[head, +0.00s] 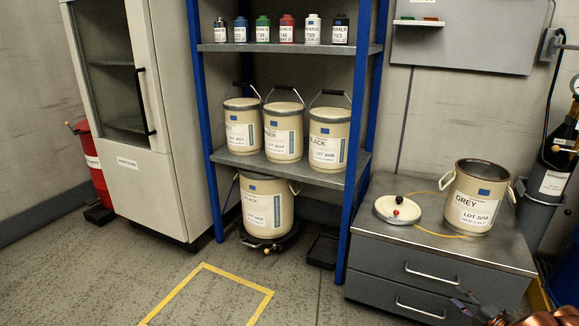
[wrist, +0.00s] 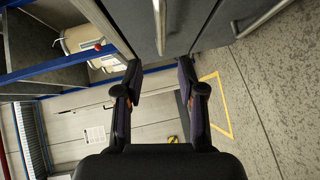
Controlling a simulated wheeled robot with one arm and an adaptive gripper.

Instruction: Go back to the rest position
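My gripper (wrist: 160,78) is open and empty in the wrist view, its two dark fingers apart with nothing between them. In the head view it shows at the bottom right edge (head: 482,308), in front of the grey drawer cabinet (head: 438,272), and is partly cut off. An open pail labelled GREY (head: 475,197) stands upright on the cabinet top. Its lid (head: 397,212), with a red and a black knob on it, lies beside it to the left. A thin yellow cord (head: 437,233) runs by the pail.
A blue-framed shelf (head: 355,130) holds several pails and small bottles. One BLACK pail (head: 266,210) stands low beneath it. The floor inside the yellow marking (head: 235,281) is clear.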

